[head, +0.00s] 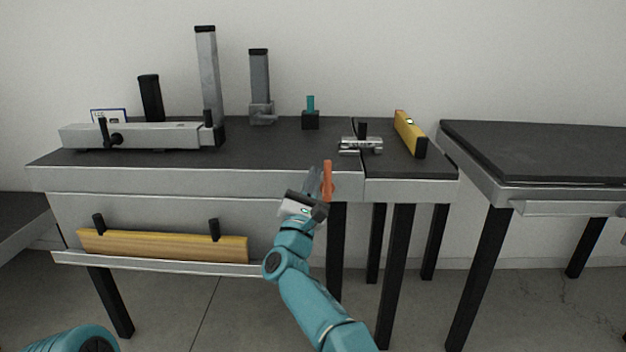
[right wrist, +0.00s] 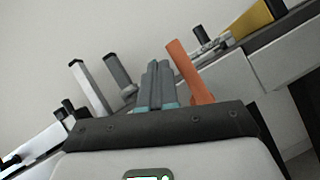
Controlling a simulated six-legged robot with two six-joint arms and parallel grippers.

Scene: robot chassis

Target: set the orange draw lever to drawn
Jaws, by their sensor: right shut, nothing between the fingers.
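The orange draw lever (head: 328,181) stands upright at the front edge of the workbench, near the seam between the two bench sections. It also shows in the right wrist view (right wrist: 188,70), tilted with the picture. My right gripper (head: 316,176) is shut and empty, with its fingers just left of the lever in the head view. In the right wrist view its closed fingers (right wrist: 158,84) point up beside the lever; I cannot tell whether they touch it. The lever's lower end is partly hidden by the gripper. A teal part of my left arm shows at the lower left, without its gripper.
The dark workbench top (head: 270,150) carries a long grey clamp bar (head: 150,136), grey posts, a small teal-handled block (head: 310,118), a metal clamp (head: 362,146) and a yellow level (head: 409,133). A wooden board (head: 165,246) rests on the front ledge. Another table (head: 540,150) stands right.

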